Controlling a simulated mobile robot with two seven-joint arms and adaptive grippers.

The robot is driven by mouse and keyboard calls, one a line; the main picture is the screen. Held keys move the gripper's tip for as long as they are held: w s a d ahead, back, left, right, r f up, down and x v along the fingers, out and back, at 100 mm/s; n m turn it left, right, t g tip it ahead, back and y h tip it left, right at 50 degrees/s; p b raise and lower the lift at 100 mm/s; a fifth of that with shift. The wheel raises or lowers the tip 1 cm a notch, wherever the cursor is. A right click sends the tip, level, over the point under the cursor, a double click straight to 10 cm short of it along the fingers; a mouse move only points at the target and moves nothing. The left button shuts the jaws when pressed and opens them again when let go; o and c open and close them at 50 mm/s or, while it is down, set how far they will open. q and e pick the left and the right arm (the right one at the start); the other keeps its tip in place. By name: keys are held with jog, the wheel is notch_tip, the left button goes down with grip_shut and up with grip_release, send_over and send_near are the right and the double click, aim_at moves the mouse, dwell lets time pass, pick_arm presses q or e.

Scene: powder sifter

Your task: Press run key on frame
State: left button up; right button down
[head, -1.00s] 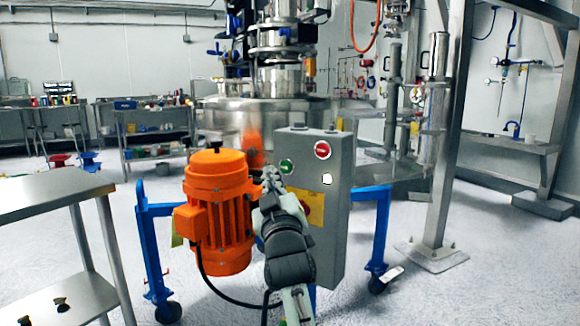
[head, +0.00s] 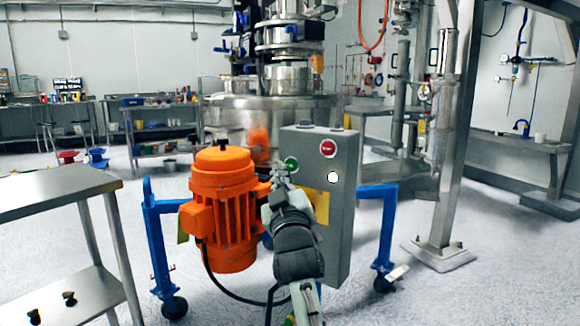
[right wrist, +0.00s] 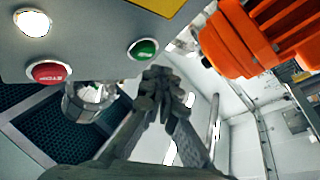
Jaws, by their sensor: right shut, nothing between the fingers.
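A grey control box (head: 342,215) stands upright on a blue wheeled frame (head: 158,240). On its face are a green button (head: 291,164), a red button (head: 328,148) and a white round light (head: 333,177). The green button (right wrist: 143,49), the red stop button (right wrist: 49,72) and the white light (right wrist: 32,22) also show in the right wrist view. My right gripper (head: 280,170) is shut and empty, its fingertips close to the green button. In the right wrist view the fingertips (right wrist: 160,75) lie just beside the green button; I cannot tell if they touch it. My left gripper is not in view.
An orange motor (head: 222,205) stands just left of the control box, close to my right gripper. A steel table (head: 60,190) is at the left. A steel post (head: 452,140) stands at the right. Open floor lies between.

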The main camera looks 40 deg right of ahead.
jog(key=shift+d, duration=0.1)
dwell(0.5)
jog(key=shift+w+d+p, duration=0.15)
jog(key=shift+d+p, duration=0.15)
jog(key=shift+w+d+p, duration=0.2)
jog(key=shift+d+p, duration=0.15)
jog(key=shift+d, duration=0.25)
dwell(1.2)
jog(key=shift+a, duration=0.1)
jog(key=shift+s+a, duration=0.35)
jog(key=shift+a, duration=0.55)
